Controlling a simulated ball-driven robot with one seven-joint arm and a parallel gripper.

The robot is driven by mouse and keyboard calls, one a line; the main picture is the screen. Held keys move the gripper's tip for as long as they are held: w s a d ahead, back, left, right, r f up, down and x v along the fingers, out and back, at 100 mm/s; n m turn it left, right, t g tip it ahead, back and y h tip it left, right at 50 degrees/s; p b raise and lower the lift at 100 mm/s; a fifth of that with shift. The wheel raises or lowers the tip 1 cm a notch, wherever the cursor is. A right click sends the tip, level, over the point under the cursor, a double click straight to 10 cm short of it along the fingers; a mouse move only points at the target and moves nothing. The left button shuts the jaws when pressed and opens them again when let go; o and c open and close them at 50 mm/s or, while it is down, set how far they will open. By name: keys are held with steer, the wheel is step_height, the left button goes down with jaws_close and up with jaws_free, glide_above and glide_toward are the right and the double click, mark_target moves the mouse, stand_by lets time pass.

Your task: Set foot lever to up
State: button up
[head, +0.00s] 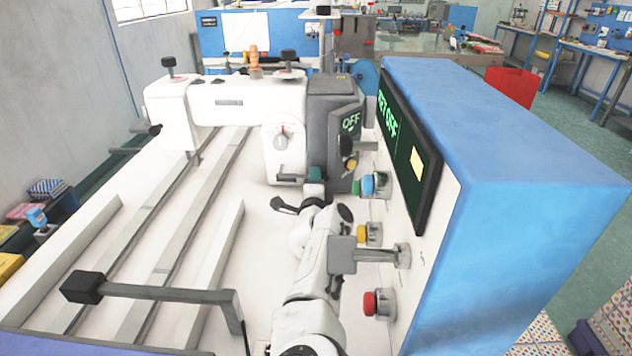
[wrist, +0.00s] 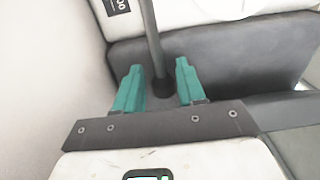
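A grey lever bar (head: 292,178) juts left below the white machine head; I take it for the foot lever, though no label on it can be read. My gripper (head: 316,174) is at the bar's right end, with its teal fingers partly hidden by my own wrist. In the wrist view, a grey rod (wrist: 151,40) runs down to a round dark base (wrist: 162,88) between the two teal fingers of my gripper (wrist: 158,82). The fingers are open, with a gap on each side of the rod. Whether the lever stands up or down cannot be told for certain.
A blue control box (head: 500,160) stands close on the right, with buttons and a red knob (head: 380,303) facing my arm. A grey crank with a black grip (head: 84,288) is at the front left. The white table (head: 262,240) is open between the rails and my arm.

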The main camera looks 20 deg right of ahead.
jaws_close()
